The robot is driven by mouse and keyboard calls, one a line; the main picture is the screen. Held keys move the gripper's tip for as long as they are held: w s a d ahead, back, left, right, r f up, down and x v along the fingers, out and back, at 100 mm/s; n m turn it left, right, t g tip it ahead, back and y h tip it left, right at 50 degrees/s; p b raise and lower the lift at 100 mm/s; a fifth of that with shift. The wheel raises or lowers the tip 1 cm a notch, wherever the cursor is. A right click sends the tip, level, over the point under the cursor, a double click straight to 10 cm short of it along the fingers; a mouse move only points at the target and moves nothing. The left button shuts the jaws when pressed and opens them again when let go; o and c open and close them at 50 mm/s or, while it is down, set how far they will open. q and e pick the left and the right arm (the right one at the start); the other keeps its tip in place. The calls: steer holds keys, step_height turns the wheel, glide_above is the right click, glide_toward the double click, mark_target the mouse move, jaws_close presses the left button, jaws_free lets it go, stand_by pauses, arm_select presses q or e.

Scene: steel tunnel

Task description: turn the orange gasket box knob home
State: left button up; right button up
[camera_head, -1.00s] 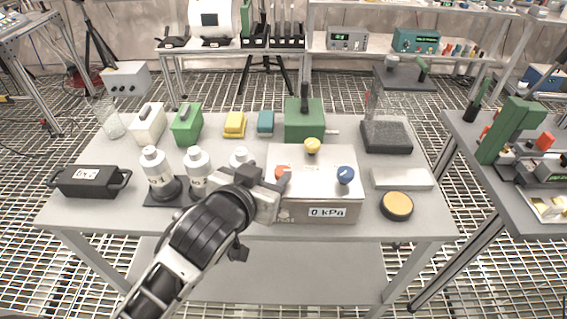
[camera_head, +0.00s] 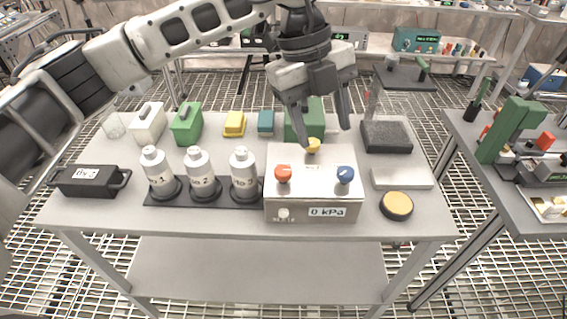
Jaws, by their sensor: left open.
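The grey gasket box (camera_head: 312,180) stands at the front middle of the table, with a "0 kPa" label on its front. The orange knob (camera_head: 283,173) is at the left of its top. A yellow knob (camera_head: 313,146) is at the back and a blue knob (camera_head: 345,174) at the right. My left gripper (camera_head: 323,138) points down, open and empty, over the back of the box. Its fingers appear on either side of the yellow knob; I cannot tell whether they touch it. The orange knob is clear of the gripper. My right gripper is not in view.
White bottles (camera_head: 200,175) stand in a dark rack (camera_head: 228,196) just left of the box. A black case (camera_head: 90,181) is at far left. A green box (camera_head: 296,125) is behind the knobs. A yellow-topped disc (camera_head: 397,205) and a pale block (camera_head: 402,178) lie at right.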

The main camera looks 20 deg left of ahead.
mark_target(283, 170)
arm_select(q)
steer(key=w+a+r+n+y, duration=0.2)
steer(key=a+y, duration=0.1)
steer(key=a, duration=0.4)
steer(key=shift+t, duration=0.4)
step_height(283, 170, down, 16)
steer(key=p, duration=0.2)
steer(key=shift+d+r+p, duration=0.15)
steer(key=shift+r+p, duration=0.1)
steer(key=shift+p, duration=0.1)
steer(key=c, duration=1)
